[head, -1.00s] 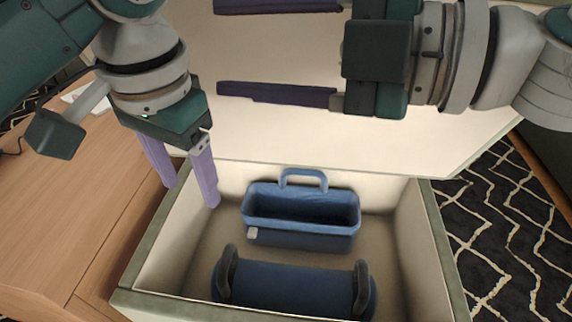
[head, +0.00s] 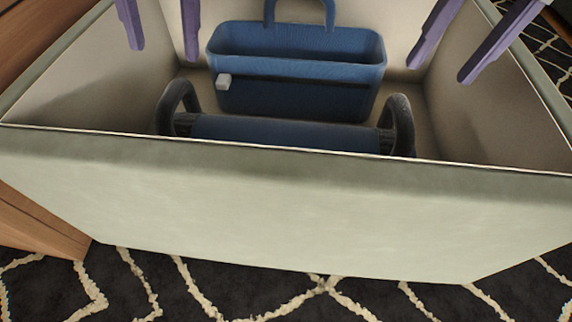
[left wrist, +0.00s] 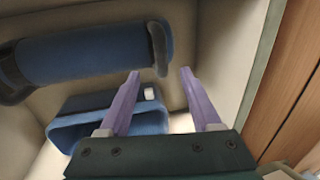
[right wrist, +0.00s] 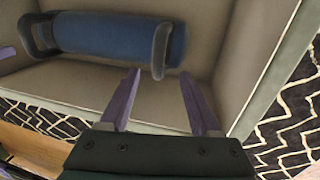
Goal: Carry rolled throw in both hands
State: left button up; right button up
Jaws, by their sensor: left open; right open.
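The rolled throw (head: 285,133) is a dark blue cylinder with a dark loop handle at each end. It lies in the pale green box (head: 290,200), partly hidden by the front wall in the head view. My left gripper (head: 165,52) is open and empty. In the left wrist view, the throw's left handle (left wrist: 158,48) lies just beyond its fingertips. My right gripper (head: 441,72) is open and empty. In the right wrist view, the right handle (right wrist: 161,50) lies just beyond its fingertips. No contact shows.
A blue open caddy (head: 298,85) with an arched handle and a small white tag stands in the box behind the throw. The box walls rise close around both grippers. A wooden cabinet (head: 40,220) stands at left. A black and cream patterned rug (head: 250,295) covers the floor.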

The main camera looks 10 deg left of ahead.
aim_at(406, 110)
pick_arm(q)
jog(key=shift+a, duration=0.15)
pick_arm(e)
jog(key=shift+a, duration=0.15)
pick_arm(q)
jog(key=f, duration=0.2)
jog(key=a+f, duration=0.1)
jog(key=f, duration=0.5)
jog(key=shift+a+f, duration=0.2)
jog(key=shift+a, duration=0.15)
pick_arm(e)
jog(key=f, duration=0.2)
jog(key=a+f, duration=0.1)
jog(key=f, duration=0.5)
jog(key=shift+s+a+f, duration=0.1)
jog(key=shift+a+f, duration=0.15)
jog(key=shift+a, duration=0.15)
pick_arm(q)
jog(key=shift+f, duration=0.65)
pick_arm(e)
jog(key=shift+f, duration=0.6)
pick_arm(q)
grip_shut()
pick_arm(e)
grip_shut()
pick_arm(q)
jog(key=shift+r, duration=0.1)
pick_arm(e)
jog(key=shift+r, duration=0.1)
